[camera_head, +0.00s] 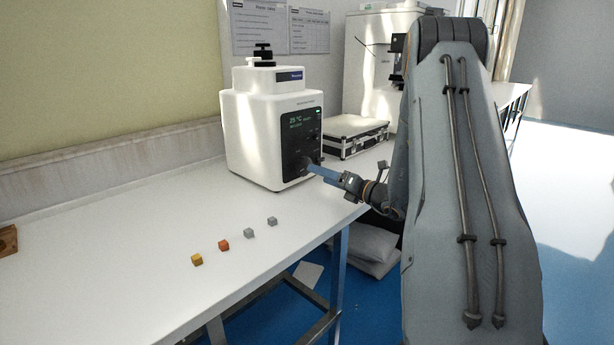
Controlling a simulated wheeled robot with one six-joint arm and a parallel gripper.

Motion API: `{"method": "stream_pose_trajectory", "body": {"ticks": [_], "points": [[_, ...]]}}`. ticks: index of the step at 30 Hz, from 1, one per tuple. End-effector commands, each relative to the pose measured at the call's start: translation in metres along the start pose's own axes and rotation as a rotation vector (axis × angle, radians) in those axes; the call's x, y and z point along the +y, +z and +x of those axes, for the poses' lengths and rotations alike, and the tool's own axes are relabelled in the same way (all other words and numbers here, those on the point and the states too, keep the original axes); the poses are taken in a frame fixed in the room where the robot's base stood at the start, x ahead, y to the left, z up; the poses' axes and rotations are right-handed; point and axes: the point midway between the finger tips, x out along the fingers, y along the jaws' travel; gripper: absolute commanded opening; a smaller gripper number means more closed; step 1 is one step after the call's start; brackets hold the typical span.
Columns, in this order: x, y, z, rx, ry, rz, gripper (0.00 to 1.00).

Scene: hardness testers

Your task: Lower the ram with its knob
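A white tester (262,125) with a black front panel (302,124) stands on the white table. Its lit display reads about 25 °C. A dark round knob (304,161) shows low on the panel, and a black stepped knob (262,54) sits on the top. My gripper (312,168) reaches in from the right, with its blue fingers at or very near the low knob. The fingers overlap in this view, so I cannot tell whether they grip it. I cannot make out a ram.
Small yellow (197,259), orange (223,245) and grey (249,233) cubes lie in a row on the table (110,250), with another grey cube beyond. A silver case (355,136) lies right of the tester. The table's left part is mostly clear.

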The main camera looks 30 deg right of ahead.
Motion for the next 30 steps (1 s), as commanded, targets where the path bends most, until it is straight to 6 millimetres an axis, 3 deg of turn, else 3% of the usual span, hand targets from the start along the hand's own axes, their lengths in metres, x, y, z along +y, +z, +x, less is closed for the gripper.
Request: {"method": "stream_pose_trajectory", "body": {"ticks": [16, 28, 30], "points": [[-0.002, 0.003, 0.068, -0.011, -0.002, 0.007, 0.7], [-0.003, 0.003, 0.076, -0.011, -0.003, 0.007, 0.7], [-0.003, 0.003, 0.076, -0.011, -0.003, 0.007, 0.59]]}}
